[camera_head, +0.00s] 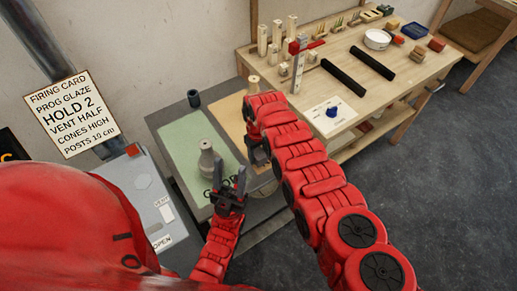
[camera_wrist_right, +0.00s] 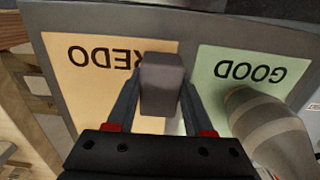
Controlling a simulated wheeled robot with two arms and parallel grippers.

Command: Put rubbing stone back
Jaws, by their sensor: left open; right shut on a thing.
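The rubbing stone (camera_wrist_right: 162,85) is a grey block between the fingers of my right gripper (camera_wrist_right: 160,105) in the right wrist view. My right gripper is shut on it over the edge between the orange REDO mat (camera_wrist_right: 70,75) and the green GOOD mat (camera_wrist_right: 210,70). In the head view my right gripper (camera_head: 257,152) is partly hidden by its own arm, and I cannot make out the stone there. My left gripper (camera_head: 232,188) is open and empty, close to the front of the green mat (camera_head: 185,135).
A grey-beige vase (camera_head: 207,160) stands on the green mat, another (camera_head: 253,85) by the orange mat. A dark cup (camera_head: 193,98) stands behind. The wooden bench (camera_head: 330,55) at right holds two black bars (camera_head: 343,77), a white bowl (camera_head: 377,39), a blue-knobbed card (camera_head: 330,112) and coloured blocks.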

